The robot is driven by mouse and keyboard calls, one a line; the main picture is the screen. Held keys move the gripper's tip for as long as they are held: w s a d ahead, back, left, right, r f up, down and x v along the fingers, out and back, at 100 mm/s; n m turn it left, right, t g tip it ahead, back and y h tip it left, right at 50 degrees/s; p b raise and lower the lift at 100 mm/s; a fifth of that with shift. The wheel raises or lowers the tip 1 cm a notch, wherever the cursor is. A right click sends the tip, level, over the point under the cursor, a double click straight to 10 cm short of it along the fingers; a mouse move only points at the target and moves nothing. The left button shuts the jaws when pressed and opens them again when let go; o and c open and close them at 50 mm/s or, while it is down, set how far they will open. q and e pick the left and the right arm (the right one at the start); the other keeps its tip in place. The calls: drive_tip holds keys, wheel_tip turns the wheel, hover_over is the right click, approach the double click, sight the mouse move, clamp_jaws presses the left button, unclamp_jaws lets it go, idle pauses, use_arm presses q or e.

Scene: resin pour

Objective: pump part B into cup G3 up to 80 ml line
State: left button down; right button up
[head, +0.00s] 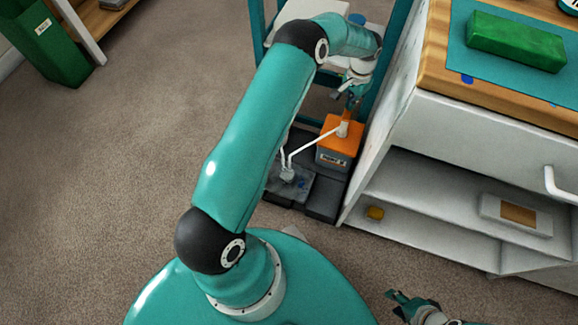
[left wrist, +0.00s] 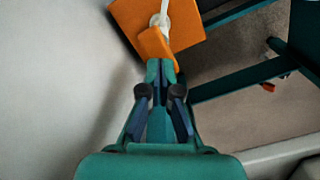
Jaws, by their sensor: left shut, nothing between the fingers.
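The orange part B container (head: 340,142), with a pale label I cannot read surely, stands on a dark base beside the white cabinet. Its white pump collar (head: 343,128) is on top, and a white spout (head: 312,142) runs down to the left. My left gripper (head: 352,105) is shut and empty, just above the container. In the left wrist view its fingertips (left wrist: 160,68) are close to an orange block (left wrist: 155,45) by the white collar (left wrist: 159,20); I cannot tell whether they touch. My right gripper (head: 400,303) is at the bottom right, its opening unclear. I cannot make out cup G3 or its line.
A grey device (head: 288,178) sits under the spout end, partly behind my left arm. The white cabinet (head: 465,130) is close on the right, with a green block (head: 515,42) on its top. A teal frame (head: 393,75) stands behind.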

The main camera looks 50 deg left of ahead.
idle(0.5)
use_arm(q)
drive_tip(key=shift+f+b, duration=0.45)
drive_tip(key=shift+f, duration=0.2)
drive_tip(key=shift+f+b, duration=1.15)
drive_tip(key=shift+f, duration=0.45)
drive_tip(key=shift+r, duration=0.2)
drive_tip(key=shift+r+p, duration=1.05)
drive_tip(key=shift+r, duration=0.5)
drive_tip(key=shift+f, duration=0.1)
